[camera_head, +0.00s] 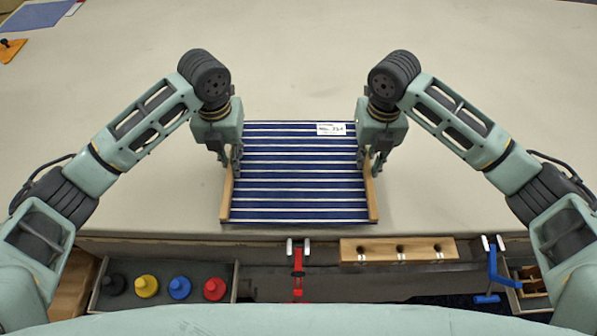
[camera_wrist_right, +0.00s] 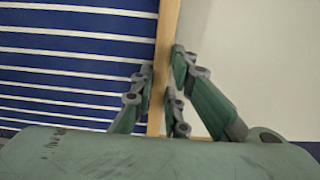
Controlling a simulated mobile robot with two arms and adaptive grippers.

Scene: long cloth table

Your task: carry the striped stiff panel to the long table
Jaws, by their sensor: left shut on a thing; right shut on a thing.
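The striped stiff panel (camera_head: 298,180) is dark blue with white stripes, wooden side rails and a small white label near its far edge. It lies flat on or just above the pale cloth of the long table (camera_head: 480,90), near the front edge; I cannot tell whether it touches. My left gripper (camera_head: 233,165) is shut on the panel's left rail. My right gripper (camera_head: 374,165) is shut on the right rail. In the right wrist view, the right gripper's fingers (camera_wrist_right: 160,90) sit on both sides of the wooden rail, beside the stripes (camera_wrist_right: 75,60).
Below the table's front edge are a tray (camera_head: 236,283) with several coloured knobbed pieces, a red clamp (camera_head: 298,268), a wooden bar with holes (camera_head: 398,250) and a blue clamp (camera_head: 492,270). A blue sheet (camera_head: 38,15) and an orange piece (camera_head: 11,49) lie far left. The table beyond the panel is clear.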

